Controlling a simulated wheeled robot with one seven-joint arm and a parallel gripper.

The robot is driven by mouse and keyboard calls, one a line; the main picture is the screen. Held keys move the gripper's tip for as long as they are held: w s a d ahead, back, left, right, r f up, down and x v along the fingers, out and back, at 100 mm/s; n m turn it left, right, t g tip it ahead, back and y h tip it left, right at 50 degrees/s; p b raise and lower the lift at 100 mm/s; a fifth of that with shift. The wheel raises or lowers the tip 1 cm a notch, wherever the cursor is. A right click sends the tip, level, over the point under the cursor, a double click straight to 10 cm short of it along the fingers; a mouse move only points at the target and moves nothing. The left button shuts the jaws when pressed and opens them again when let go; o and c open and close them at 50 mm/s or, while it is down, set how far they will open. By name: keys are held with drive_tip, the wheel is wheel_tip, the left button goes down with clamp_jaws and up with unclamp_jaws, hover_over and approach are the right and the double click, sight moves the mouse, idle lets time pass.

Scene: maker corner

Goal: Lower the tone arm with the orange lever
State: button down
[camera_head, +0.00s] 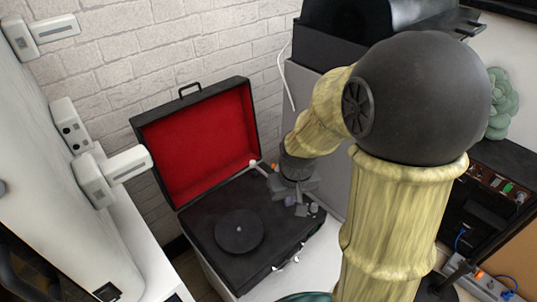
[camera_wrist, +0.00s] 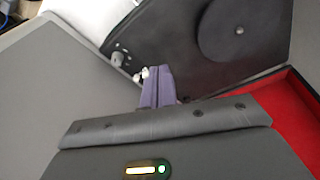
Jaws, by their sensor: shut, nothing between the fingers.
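The record player is an open black case (camera_head: 206,222) with a red-lined lid, and a dark round platter (camera_head: 239,231) sits on its deck. A small orange spot (camera_head: 275,166), perhaps the lever's tip, shows beside my wrist at the back right of the deck. A pale piece (camera_head: 253,164) next to it looks like part of the tone arm. My gripper (camera_head: 291,200) points down over the right side of the deck. In the wrist view its purple-grey fingers (camera_wrist: 157,88) are together and empty, with small whitish parts (camera_wrist: 143,73) beside them. The orange lever is not visible there.
The red lid lining (camera_wrist: 296,112) rises behind the deck. A white brick wall is behind. The deck around the platter is clear.

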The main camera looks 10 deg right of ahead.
drive_tip(key=w+r+n+g+p, duration=0.2)
drive_tip(key=w+n+p, duration=0.2)
drive_tip(key=w+p, duration=0.9)
drive_tip(key=w+a, duration=0.1)
drive_tip(key=w, duration=0.8)
drive_tip(key=shift+w+r+n, duration=0.15)
drive_tip(key=shift+w+n, duration=0.2)
drive_tip(key=shift+n, duration=0.05)
drive_tip(key=shift+s, duration=0.15)
wheel_tip(320, 180, down, 10)
drive_tip(key=shift+d+r+b, duration=0.1)
drive_tip(key=shift+b, duration=0.55)
